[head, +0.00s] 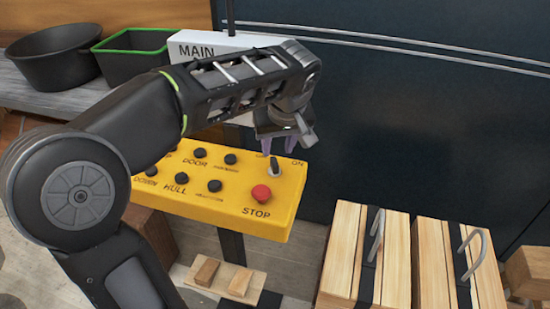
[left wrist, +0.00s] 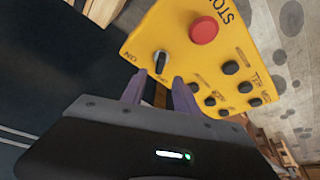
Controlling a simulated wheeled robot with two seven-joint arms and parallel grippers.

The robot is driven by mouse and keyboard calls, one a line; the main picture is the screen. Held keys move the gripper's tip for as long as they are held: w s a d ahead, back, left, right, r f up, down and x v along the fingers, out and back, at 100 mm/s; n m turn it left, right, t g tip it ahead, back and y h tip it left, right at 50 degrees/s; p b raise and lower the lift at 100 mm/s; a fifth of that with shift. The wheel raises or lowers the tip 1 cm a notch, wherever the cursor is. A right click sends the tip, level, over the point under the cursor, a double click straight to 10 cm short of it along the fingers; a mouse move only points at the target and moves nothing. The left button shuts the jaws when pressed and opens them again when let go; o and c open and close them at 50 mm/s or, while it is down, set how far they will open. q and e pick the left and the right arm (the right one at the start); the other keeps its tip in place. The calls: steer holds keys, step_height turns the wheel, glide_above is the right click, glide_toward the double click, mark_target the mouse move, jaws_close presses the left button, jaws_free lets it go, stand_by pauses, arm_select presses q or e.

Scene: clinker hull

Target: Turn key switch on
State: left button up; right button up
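The yellow control panel (head: 225,204) carries a black key switch (head: 275,166) at its upper right, with an ON label to its right in the head view. The key switch also shows in the left wrist view (left wrist: 160,62), just beyond the fingertips. My left gripper (head: 284,146) is just above the switch, pointing down at the panel. Its purple fingers (left wrist: 158,78) are apart with nothing between them, and the switch lines up with the gap. I cannot tell whether a finger touches it. The OFF label is partly hidden by a finger. My right gripper is not in view.
A red STOP button (head: 261,194) sits just below the switch, and several black buttons (head: 181,178) lie left of it. A white MAIN box (head: 222,44) stands behind my arm. Wooden crates (head: 368,255) are at the lower right, and dark bins (head: 53,65) at the upper left.

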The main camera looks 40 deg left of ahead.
mark_target(275, 162)
arm_select(q)
steer(key=p+x, duration=0.1)
steer(key=x, duration=0.6)
steer(key=shift+s, duration=0.1)
jaws_close()
stand_by(0.5)
